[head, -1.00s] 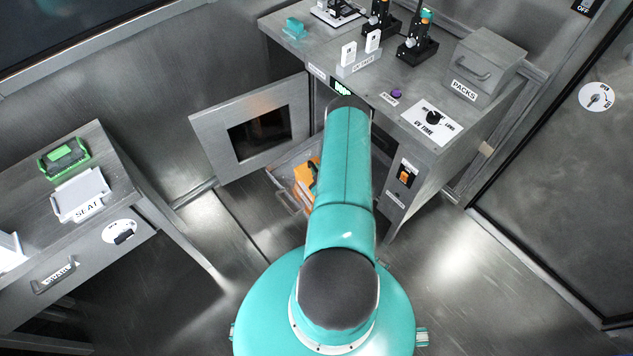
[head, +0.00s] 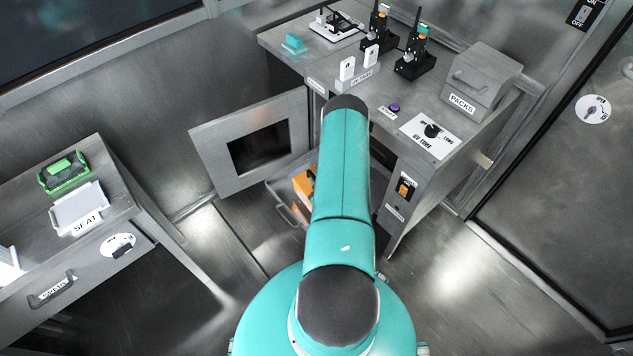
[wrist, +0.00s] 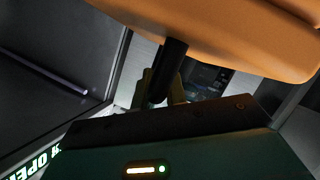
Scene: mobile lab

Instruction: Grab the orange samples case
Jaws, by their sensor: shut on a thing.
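The orange samples case (head: 304,186) shows in the head view just left of my arm, at the open drawer of the cabinet; my arm hides part of it. In the wrist view the orange case (wrist: 225,30) fills the top of the picture, with a black handle bar reaching down from it. My gripper (wrist: 164,88) has its yellowish fingers on both sides of that black handle and is shut on it. In the head view my gripper is hidden behind my arm.
The open drawer (head: 285,205) and the swung-open cabinet door (head: 207,150) stand close to the case on the left. The cabinet top (head: 325,65) carries several devices and a packs box (head: 481,80). A side desk (head: 105,155) is at left. Floor between is clear.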

